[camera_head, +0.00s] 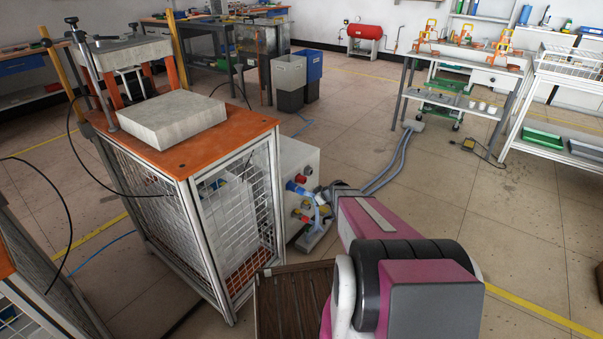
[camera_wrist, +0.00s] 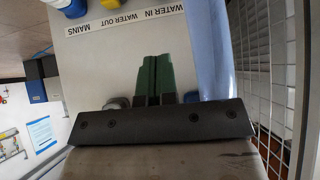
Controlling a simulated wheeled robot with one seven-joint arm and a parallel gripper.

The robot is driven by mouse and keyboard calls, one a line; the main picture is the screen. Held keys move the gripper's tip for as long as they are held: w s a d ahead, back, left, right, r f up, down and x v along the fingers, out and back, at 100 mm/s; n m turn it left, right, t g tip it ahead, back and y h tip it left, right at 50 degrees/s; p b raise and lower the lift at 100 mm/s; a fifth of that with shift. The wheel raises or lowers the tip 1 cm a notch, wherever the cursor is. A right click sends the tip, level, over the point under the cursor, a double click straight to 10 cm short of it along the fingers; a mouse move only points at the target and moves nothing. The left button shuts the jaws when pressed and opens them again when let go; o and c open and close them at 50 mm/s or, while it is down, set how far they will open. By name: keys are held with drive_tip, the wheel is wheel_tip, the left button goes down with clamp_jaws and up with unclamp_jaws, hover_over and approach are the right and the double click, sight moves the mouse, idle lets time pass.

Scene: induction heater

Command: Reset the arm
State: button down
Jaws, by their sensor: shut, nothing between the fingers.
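My pink arm reaches forward from the bottom of the head view, to the side panel of the induction heater. In the wrist view my gripper (camera_wrist: 157,62) shows as two green fingers pressed together with nothing between them. They lie in front of the pale heater panel (camera_wrist: 110,65), below a label reading WATER IN, WATER OUT and MAINS. Whether the fingertips touch the panel I cannot tell. In the head view the panel (camera_head: 298,155) carries red, blue and yellow fittings, and the gripper end is too small to make out clearly.
A caged bench (camera_head: 248,150) with an orange top stands left of my arm, and its wire mesh (camera_wrist: 278,70) is close at right in the wrist view. A pale blue hose (camera_wrist: 209,50) runs beside the fingers. Open floor (camera_head: 420,210) lies right of the arm.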

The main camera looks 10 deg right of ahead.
drive_tip(key=s+a+r+m+g+h, duration=0.2)
drive_tip(key=s+r+m+g+h, duration=0.1)
drive_tip(key=s+r, duration=0.7)
drive_tip(key=s+a+r+m+g+h, duration=0.2)
drive_tip(key=s+r+m, duration=0.4)
drive_tip(key=s+r, duration=0.4)
drive_tip(key=s+g+h, duration=0.1)
drive_tip(key=s, duration=0.4)
drive_tip(key=shift+s+a, duration=0.15)
drive_tip(key=shift+a, duration=0.15)
drive_tip(key=c, duration=1.8)
unclamp_jaws()
